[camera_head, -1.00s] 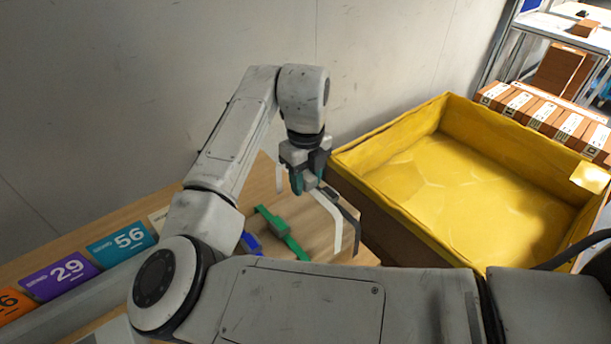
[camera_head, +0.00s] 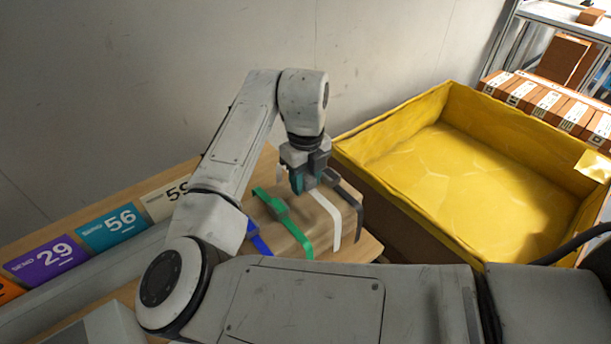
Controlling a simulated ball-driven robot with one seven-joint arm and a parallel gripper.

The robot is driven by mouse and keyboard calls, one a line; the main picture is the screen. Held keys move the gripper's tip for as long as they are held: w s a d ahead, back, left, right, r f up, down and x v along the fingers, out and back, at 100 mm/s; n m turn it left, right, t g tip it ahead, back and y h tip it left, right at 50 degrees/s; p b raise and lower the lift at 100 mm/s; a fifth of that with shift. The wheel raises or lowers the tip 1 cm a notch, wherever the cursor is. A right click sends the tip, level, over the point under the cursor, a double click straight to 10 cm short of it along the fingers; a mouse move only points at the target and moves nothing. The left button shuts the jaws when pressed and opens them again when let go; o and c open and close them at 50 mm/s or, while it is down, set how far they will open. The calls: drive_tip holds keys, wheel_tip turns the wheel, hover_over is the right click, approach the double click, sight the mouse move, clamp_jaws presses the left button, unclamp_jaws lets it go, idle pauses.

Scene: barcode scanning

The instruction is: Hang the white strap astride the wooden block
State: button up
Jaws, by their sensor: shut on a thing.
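The white strap (camera_head: 326,211) bends over the wooden block (camera_head: 309,216). One end hangs down the block's near side, and a bit of white shows behind my gripper. My gripper (camera_head: 304,187) points down over the block's top and is shut on the white strap. The fingers hide the strap's middle, so I cannot tell whether it rests fully on the wood. A green strap (camera_head: 283,213) and a blue strap (camera_head: 259,240) lie over the block to the left. A black strap (camera_head: 345,187) lies to the right of the white one.
A large open yellow bin (camera_head: 480,175) stands to the right. Numbered cards, among them a teal one (camera_head: 112,228), line the left edge of the table (camera_head: 357,252). A grey wall is behind. Boxes and a shelf are at the far right. My arm hides much of the foreground.

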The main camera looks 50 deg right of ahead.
sight(306, 198)
drive_tip(key=shift+f+b, duration=1)
drive_tip(key=shift+f, duration=0.65)
drive_tip(key=shift+s+f, duration=0.1)
drive_tip(key=shift+f, duration=0.35)
drive_tip(key=o, duration=1.2)
drive_tip(key=shift+c, duration=0.2)
drive_tip(key=shift+f, duration=0.1)
wheel_tip(306, 198, up, 12)
drive_tip(key=shift+d+r+b, duration=0.1)
drive_tip(key=shift+d+b, duration=0.05)
drive_tip(key=shift+b, duration=0.35)
